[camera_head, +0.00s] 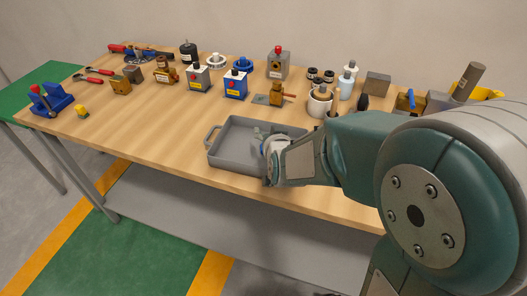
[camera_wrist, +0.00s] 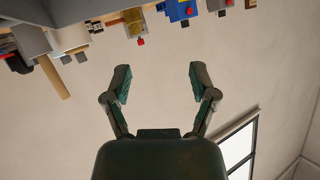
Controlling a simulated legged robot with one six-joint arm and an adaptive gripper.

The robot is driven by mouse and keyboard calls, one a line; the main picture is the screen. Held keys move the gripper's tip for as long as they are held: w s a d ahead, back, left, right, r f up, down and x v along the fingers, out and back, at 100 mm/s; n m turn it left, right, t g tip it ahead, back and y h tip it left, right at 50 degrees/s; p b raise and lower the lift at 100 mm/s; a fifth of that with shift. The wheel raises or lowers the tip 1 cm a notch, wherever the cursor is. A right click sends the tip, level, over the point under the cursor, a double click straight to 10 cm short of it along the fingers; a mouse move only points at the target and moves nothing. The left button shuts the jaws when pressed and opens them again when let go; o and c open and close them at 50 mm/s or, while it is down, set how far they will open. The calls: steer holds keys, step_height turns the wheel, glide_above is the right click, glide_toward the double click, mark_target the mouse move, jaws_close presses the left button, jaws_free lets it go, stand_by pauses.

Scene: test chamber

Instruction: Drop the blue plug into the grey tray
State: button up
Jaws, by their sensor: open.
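The grey tray (camera_head: 231,163) lies at the table's front edge in the head view, with a handle on its left. My gripper (camera_head: 266,146) is over the tray's right part and hides some of it. In the wrist view my gripper (camera_wrist: 163,80) has its two fingers spread, with nothing between them. I cannot pick out the blue plug for certain. A small bluish-white patch shows beside my gripper over the tray; I cannot tell whether it is the plug or part of the gripper.
A blue box (camera_head: 235,86) with a dark knob, a grey box (camera_head: 199,79) and a blue ring (camera_head: 243,63) stand behind the tray. A white cup (camera_head: 319,104) stands behind my arm. A blue clamp (camera_head: 50,101) is at the far left.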

steer(key=a+v, duration=0.1)
steer(key=v, duration=0.6)
steer(key=shift+s+d, duration=0.25)
steer(key=shift+d, duration=0.25)
steer(key=shift+r, duration=0.1)
steer(key=s+d+r+g+h, duration=0.1)
steer(key=s+d+g, duration=0.3)
steer(key=s, duration=0.5)
steer(key=s+d+r+n+g, duration=0.1)
steer(key=s+d+r+g, duration=0.2)
steer(key=s, duration=0.6)
steer(key=d, duration=0.2)
steer(key=shift+s+d+r+g+h, duration=0.3)
steer(key=shift+s+d+g+h, duration=0.05)
steer(key=shift+d+g+h, duration=0.05)
